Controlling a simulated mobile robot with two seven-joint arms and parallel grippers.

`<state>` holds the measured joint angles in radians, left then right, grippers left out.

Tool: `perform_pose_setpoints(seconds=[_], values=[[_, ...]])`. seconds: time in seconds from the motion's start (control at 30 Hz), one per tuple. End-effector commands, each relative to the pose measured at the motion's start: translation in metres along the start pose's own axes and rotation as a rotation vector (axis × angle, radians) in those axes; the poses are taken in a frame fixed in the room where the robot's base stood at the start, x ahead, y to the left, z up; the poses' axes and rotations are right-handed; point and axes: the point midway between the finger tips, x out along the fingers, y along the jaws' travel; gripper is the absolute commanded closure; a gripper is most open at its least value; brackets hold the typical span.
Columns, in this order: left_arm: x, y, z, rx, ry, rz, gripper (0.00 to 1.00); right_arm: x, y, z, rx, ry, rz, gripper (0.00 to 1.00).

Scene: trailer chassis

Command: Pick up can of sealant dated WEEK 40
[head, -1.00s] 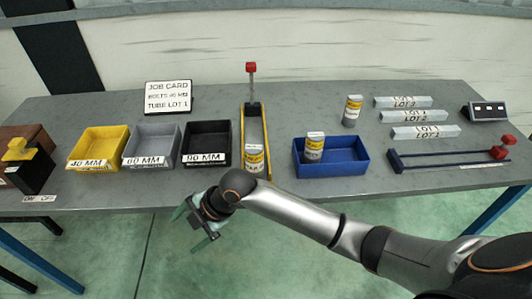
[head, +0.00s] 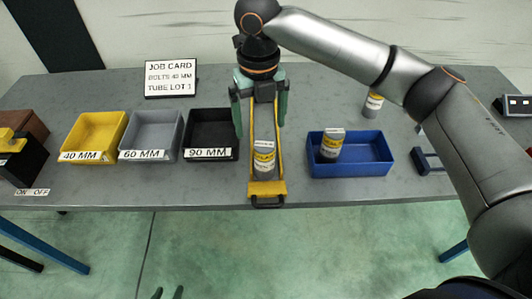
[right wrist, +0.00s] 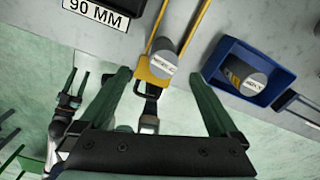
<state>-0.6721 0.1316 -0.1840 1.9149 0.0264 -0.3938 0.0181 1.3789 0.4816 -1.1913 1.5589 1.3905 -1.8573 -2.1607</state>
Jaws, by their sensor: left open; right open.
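Several grey cans with yellow-and-white labels show; their dates are too small to read. One can (head: 264,158) stands at the front of the narrow yellow-edged tray (head: 267,190). Another can (head: 331,145) stands in the blue bin (head: 352,170). My left gripper (head: 168,293) is open at the bottom edge.
Yellow, grey and black bins (head: 208,138) marked 40, 60 and 90 MM stand left of the tray. A job card (head: 171,79) stands behind them. A dark blue fixture (head: 430,160) lies right of the blue bin. My right arm hides much of the table's right side.

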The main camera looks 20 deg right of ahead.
Motion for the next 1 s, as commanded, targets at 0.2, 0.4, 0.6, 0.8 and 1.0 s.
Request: perform_pose_setpoints(seconds=[0.2, 0.4, 0.6, 0.8, 1.0], values=[[-0.001, 0.001, 0.006, -0.002, -0.010, 0.001, 0.50, 0.041, -0.001, 0.000, 0.003, 0.001, 0.000, 0.03], [-0.001, 0.001, 0.005, -0.002, -0.010, 0.001, 0.50, 0.056, -0.001, 0.000, 0.003, 0.000, 0.002, 0.03], [-0.003, 0.001, 0.004, -0.002, -0.010, 0.001, 0.50, 0.083, -0.008, -0.002, 0.004, 0.002, 0.000, 0.03], [-0.002, 0.001, 0.004, -0.002, -0.010, 0.001, 0.50, 0.105, -0.008, -0.002, 0.003, -0.001, 0.002, 0.03], [-0.002, 0.001, 0.003, -0.002, -0.008, 0.001, 0.50, 0.107, -0.008, -0.002, 0.002, -0.002, 0.002, 0.03]])
